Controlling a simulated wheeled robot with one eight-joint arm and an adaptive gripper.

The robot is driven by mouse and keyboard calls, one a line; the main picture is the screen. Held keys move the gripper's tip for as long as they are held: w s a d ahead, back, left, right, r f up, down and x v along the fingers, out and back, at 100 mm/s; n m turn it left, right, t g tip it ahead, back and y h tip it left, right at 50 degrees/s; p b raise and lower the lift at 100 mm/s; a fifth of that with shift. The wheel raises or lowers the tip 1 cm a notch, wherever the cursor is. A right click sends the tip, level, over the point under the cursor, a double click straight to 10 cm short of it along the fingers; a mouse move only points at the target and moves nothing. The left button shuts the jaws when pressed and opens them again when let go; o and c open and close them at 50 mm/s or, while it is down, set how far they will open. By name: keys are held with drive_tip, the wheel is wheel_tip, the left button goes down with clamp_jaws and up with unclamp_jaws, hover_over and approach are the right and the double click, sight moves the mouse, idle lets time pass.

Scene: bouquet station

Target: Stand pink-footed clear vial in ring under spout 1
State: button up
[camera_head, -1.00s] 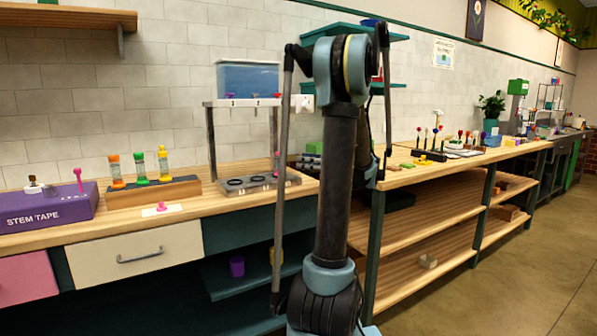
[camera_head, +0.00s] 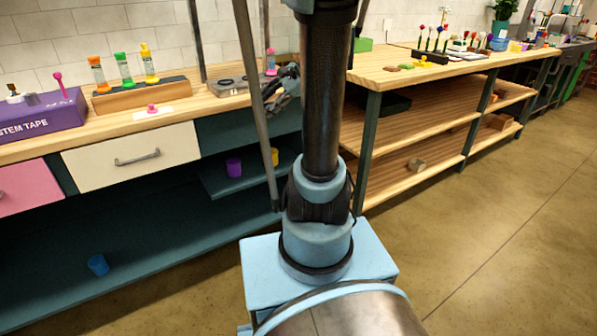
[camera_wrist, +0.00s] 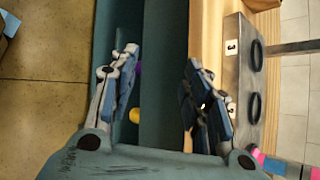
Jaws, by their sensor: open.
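A vial (camera_head: 270,62) with pink ends stands at the right end of the grey ring plate (camera_head: 222,90) in the head view, partly behind my gripper. In the wrist view, a pink-and-blue banded piece, probably this vial (camera_wrist: 275,166), shows at the bottom right. The plate carries dark rings; labels 3 and 2 and two rings (camera_wrist: 256,56) show in the wrist view. My gripper (camera_wrist: 163,65) is open and empty, in front of the counter edge; it also shows in the head view (camera_head: 284,90). Ring 1 cannot be made out, and the spouts are out of view.
A wooden block (camera_head: 143,96) holds orange, green and yellow vials. A pink piece lies on a white card (camera_head: 153,114). The purple STEM TAPE box (camera_head: 40,113) stands at left. Purple and yellow cups sit on the shelf (camera_head: 255,178) below. A blue cup (camera_head: 98,265) is lower down.

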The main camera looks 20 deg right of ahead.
drive_tip(key=s+d+f+n+g+h, duration=0.1)
drive_tip(key=s+d+f+n+h, duration=0.1)
drive_tip(key=s+f+n+h, duration=0.2)
drive_tip(key=s+d+f+n+g+h, duration=0.1)
drive_tip(key=s+d+f+n+h, duration=0.2)
drive_tip(key=s+f+n, duration=0.7)
drive_tip(key=s+h, duration=0.1)
drive_tip(key=s, duration=0.5)
drive_tip(key=shift+s+d+h, duration=0.2)
drive_tip(key=shift+s+h, duration=0.2)
drive_tip(key=shift+w+f, duration=0.25)
drive_tip(key=shift+w, duration=0.2)
drive_tip(key=shift+c, duration=1.3)
drive_tip(key=shift+d, duration=0.1)
